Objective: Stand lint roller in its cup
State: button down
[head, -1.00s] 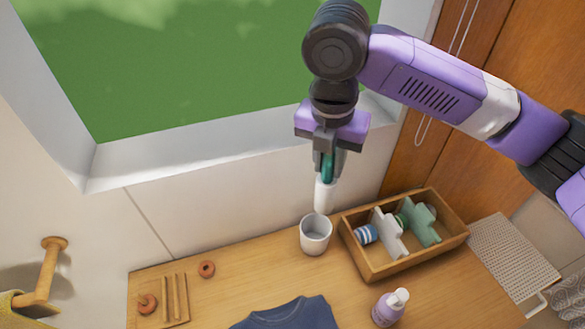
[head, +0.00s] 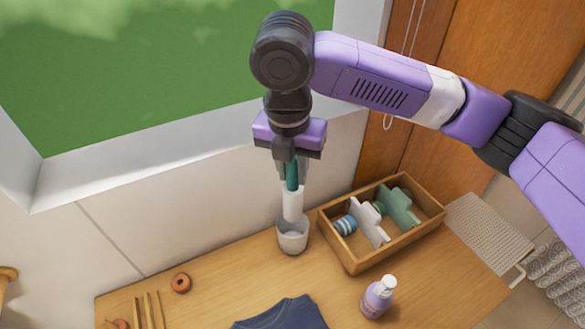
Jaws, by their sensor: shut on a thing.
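The lint roller (head: 292,203) has a white roll and a teal handle, and it hangs upright with the roll down. My gripper (head: 291,174) is shut on its teal handle. The white cup (head: 292,239) stands on the wooden cart top, directly below the roller in the head view. The roll's lower end overlaps the cup's mouth; I cannot tell for sure how far it is inside. The cup stands upright.
A wooden box (head: 357,263) with dividers and striped rolls stands right of the cup. A brown ring (head: 181,283) lies to the left. The wall and window sill rise behind.

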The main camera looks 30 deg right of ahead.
aim_at(293, 199)
jog(key=shift+f+b, duration=2.3)
jog(key=shift+f, duration=2)
jog(key=c, duration=1.1)
grip_release()
jog(key=shift+r, duration=0.1)
jog(key=r, duration=0.7)
jog(key=shift+s+a+r, duration=0.3)
jog(key=shift+s+a, duration=0.1)
